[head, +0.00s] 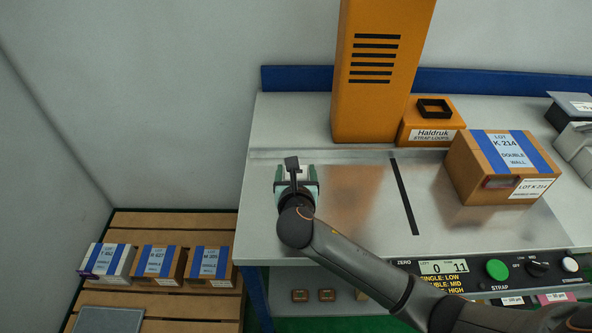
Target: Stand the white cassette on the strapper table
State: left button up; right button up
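My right gripper (296,183) is over the left part of the metal strapper table (345,205), seen from above, with its arm coming in from the lower right. A small white and green thing (308,174) shows beneath and around the gripper, probably the white cassette. The wrist covers most of it, so I cannot tell whether the fingers are closed on it or whether it touches the table. My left gripper is not in view.
An orange column (380,75) stands at the table's back, beside an orange strap loops box (431,122). A carton (500,166) sits on the right. A control panel (480,272) lines the front edge. Several cartons (158,263) stand on a slatted pallet at left.

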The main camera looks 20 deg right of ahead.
jog(key=o, duration=0.3)
jog(key=shift+r, duration=0.2)
jog(key=p+v, duration=0.5)
jog(key=shift+s+r+p, duration=0.2)
jog(key=shift+r+p, duration=0.15)
jog(key=v, duration=0.6)
jog(key=shift+s+f, duration=0.2)
jog(key=shift+s, duration=0.05)
jog(key=shift+a, duration=0.1)
